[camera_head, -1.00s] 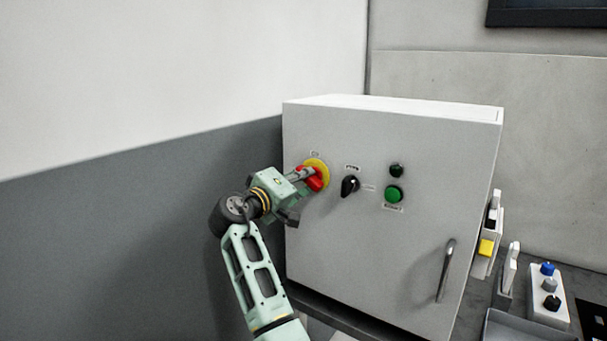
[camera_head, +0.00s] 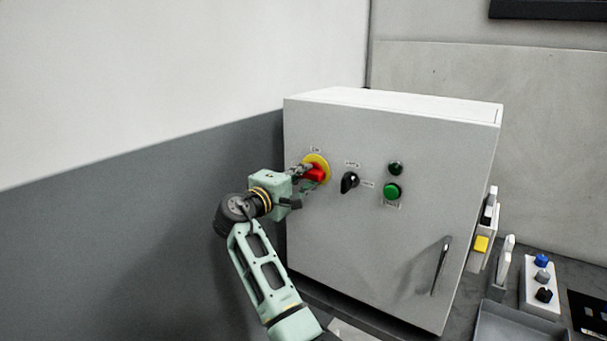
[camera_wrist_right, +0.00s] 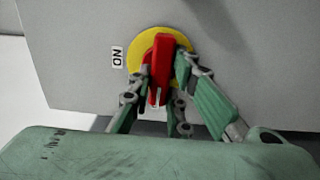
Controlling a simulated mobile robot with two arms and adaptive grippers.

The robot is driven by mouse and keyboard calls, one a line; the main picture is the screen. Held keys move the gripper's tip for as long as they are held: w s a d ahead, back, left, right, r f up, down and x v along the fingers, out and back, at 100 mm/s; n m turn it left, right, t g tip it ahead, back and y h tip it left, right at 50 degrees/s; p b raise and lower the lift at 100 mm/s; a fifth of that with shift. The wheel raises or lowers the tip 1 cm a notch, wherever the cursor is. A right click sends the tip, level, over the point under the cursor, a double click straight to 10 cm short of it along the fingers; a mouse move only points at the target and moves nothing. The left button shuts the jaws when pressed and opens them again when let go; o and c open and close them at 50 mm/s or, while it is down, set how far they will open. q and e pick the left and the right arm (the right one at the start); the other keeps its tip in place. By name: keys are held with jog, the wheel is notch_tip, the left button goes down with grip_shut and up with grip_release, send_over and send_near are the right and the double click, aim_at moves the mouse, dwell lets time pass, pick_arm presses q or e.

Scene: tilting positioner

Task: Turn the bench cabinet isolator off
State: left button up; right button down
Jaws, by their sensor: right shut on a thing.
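The bench cabinet (camera_head: 340,235) is a light grey box with a door. Its isolator is a red handle (camera_head: 315,174) on a yellow round plate (camera_head: 321,160) at the door's upper left. My right gripper (camera_head: 307,173) is at the red handle. In the right wrist view the red handle (camera_wrist_right: 160,62) stands in front of the yellow plate (camera_wrist_right: 140,55), with an "ON" label (camera_wrist_right: 117,57) beside the plate. The right gripper's fingers (camera_wrist_right: 162,85) are on both sides of the handle, shut on it. My left gripper is not in view.
Right of the isolator are a black selector knob (camera_head: 349,182), a green button (camera_head: 392,191) and a dark green lamp (camera_head: 395,168). A door handle (camera_head: 441,265) is at lower right. A button box (camera_head: 541,291) and a grey tray (camera_head: 510,325) lie on the bench at right.

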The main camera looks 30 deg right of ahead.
dwell(0.3)
jog(key=c, duration=1.6)
grip_release()
jog(key=shift+a, duration=0.1)
jog(key=shift+c, duration=0.2)
jog(key=v, duration=1.2)
jog(key=shift+f, duration=0.1)
